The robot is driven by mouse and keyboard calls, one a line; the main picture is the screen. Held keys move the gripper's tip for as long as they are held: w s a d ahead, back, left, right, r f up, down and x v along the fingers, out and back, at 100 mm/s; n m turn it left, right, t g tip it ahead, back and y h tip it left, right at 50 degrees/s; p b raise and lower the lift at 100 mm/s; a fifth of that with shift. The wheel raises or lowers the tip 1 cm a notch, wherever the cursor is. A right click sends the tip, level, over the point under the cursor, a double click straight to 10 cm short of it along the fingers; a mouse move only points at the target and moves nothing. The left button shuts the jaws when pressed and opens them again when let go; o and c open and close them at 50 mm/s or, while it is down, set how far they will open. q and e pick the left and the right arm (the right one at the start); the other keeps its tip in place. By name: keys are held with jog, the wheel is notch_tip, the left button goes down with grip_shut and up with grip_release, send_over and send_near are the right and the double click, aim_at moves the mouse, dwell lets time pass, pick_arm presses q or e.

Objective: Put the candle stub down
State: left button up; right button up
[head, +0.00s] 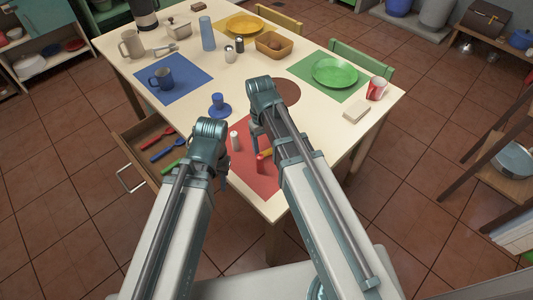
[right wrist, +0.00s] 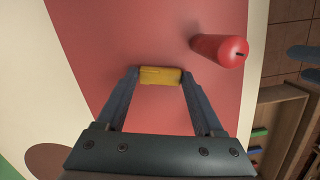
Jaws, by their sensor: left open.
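The yellow candle stub (right wrist: 160,76) sits between the fingertips of my right gripper (right wrist: 159,78), which is shut on it above the red mat (right wrist: 150,30). The stub (head: 267,153) also shows in the head view, partly hidden by my right arm. I cannot tell whether it touches the mat. In the right wrist view a red candle (right wrist: 218,50) with a dark wick is to the right of the stub, apart from it. My left gripper (head: 222,183) is open and empty at the table's left edge, beside the open drawer.
A blue holder on a round base (head: 221,109) stands beyond the mat. The open drawer (head: 140,140) holds colored utensils. A pale block (head: 356,110) and a red cup (head: 377,88) are at right.

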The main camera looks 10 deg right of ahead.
aim_at(266, 151)
jog(key=c, duration=0.8)
jog(key=shift+c, duration=0.2)
jog(key=shift+r, duration=0.1)
notch_tip(266, 151, up, 10)
jog(key=p, duration=1)
